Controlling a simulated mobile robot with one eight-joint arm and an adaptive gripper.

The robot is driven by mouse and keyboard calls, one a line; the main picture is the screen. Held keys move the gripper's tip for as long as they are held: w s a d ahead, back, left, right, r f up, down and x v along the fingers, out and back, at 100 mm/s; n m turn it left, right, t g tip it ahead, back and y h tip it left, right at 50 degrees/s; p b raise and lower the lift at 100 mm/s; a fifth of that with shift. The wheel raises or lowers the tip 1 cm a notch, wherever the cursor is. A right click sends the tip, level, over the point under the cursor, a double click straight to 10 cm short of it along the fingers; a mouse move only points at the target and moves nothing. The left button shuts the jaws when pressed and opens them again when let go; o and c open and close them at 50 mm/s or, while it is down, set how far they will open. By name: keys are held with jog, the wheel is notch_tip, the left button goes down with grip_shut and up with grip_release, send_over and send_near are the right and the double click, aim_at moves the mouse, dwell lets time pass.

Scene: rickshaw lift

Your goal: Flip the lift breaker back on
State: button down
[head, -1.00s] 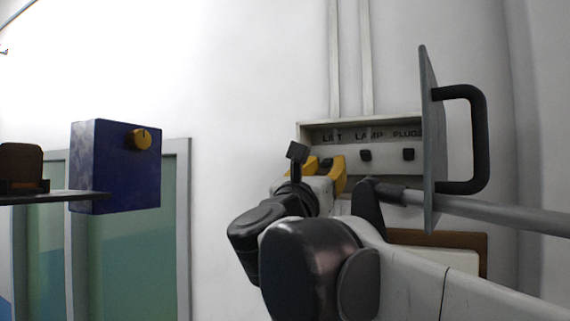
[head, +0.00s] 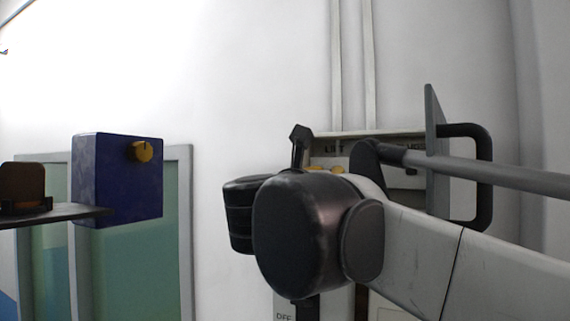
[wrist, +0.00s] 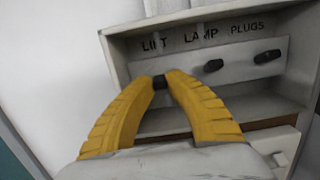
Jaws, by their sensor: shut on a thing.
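In the wrist view, the breaker box (wrist: 120,62) is open and carries the labels LIFT, LAMP and PLUGS. The yellow fingers of my gripper (wrist: 160,80) are shut on the dark lift breaker (wrist: 160,83) under the LIFT label. The fingertips cover most of it, and I cannot tell whether it is up or down. The lamp breaker (wrist: 213,66) and plugs breaker (wrist: 267,57) stick out to its right, untouched. In the head view, my arm hides most of the box (head: 385,135) and the lift breaker; only bits of the yellow fingers (head: 325,169) show.
The box's grey door (head: 433,105) stands open on the right, with a black handle (head: 486,180), close to my arm. A blue box with a yellow knob (head: 115,180) is at left, before a greenish framed panel (head: 125,260). Bare wall (head: 240,80) lies between.

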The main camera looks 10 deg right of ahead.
jog(key=r+g+y+p, duration=0.1)
jog(key=p, duration=0.1)
jog(key=g+y+p, duration=0.1)
jog(key=g+p, duration=0.1)
jog(key=p, duration=0.1)
jog(key=shift+r+g+y, duration=0.3)
jog(key=shift+r, duration=0.1)
jog(key=g+y+p, duration=0.1)
jog(key=g+p, duration=0.1)
jog(key=p, duration=0.1)
jog(key=shift+w+r+y, duration=0.1)
jog(key=shift+y, duration=0.2)
jog(key=c, duration=1.6)
grip_release()
jog(key=shift+w+d, duration=0.1)
jog(key=shift+d, duration=0.05)
jog(key=v, duration=1.2)
